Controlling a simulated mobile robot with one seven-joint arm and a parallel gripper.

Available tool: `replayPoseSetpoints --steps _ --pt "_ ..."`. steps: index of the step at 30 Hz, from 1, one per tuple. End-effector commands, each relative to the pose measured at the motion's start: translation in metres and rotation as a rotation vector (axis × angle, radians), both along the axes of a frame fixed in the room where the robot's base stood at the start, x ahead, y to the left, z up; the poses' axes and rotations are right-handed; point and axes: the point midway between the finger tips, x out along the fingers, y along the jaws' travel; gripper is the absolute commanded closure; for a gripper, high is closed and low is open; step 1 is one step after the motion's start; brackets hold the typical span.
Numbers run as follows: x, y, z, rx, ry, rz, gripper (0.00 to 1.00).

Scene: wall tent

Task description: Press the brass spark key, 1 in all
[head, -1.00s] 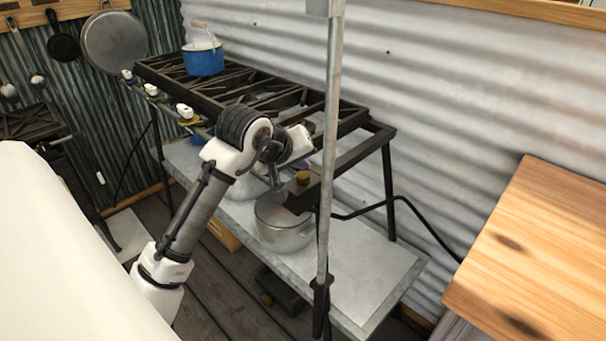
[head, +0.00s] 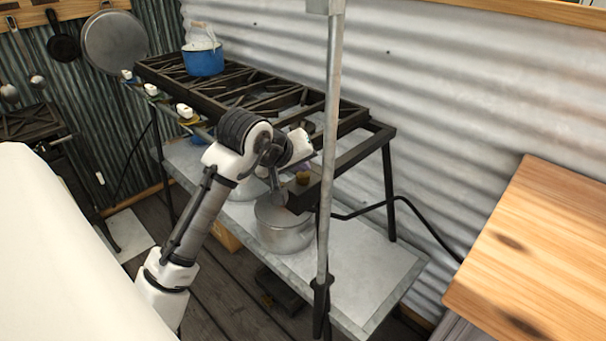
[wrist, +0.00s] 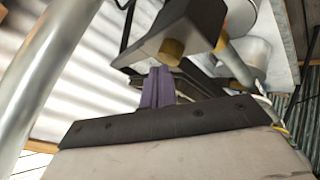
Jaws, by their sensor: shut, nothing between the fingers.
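The brass spark key (head: 303,177) is a small round knob on the dark front corner of the stove frame, just left of the grey pole. In the wrist view, a brass knob (wrist: 172,48) shows on a black block just beyond my fingertips. My gripper (wrist: 160,70) has purple fingers, shut together and empty, pointing at that block. The fingertips look close to the brass knob; I cannot tell whether they touch. In the head view my wrist is just above and left of the key and mostly hides the fingers.
The stove (head: 255,95) carries a blue pot (head: 203,60) at its far end. A metal pot (head: 283,228) stands on the shelf below the key. The upright grey pole (head: 329,150) is close right of my wrist. A wooden table (head: 540,240) is at right.

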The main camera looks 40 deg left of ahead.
Motion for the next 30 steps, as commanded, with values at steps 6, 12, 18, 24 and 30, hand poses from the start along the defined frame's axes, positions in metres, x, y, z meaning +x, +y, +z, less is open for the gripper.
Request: replayPoseSetpoints --steps 6,12,18,24,30 --pt "0.000 0.000 -0.001 0.000 0.000 0.000 1.00" --pt "0.000 0.000 -0.003 -0.001 0.001 -0.001 1.00" --pt "0.000 0.000 -0.006 -0.001 0.001 -0.001 1.00" --pt "0.000 0.000 -0.008 0.000 0.001 -0.001 1.00" --pt "0.000 0.000 -0.011 -0.001 0.001 -0.001 1.00"
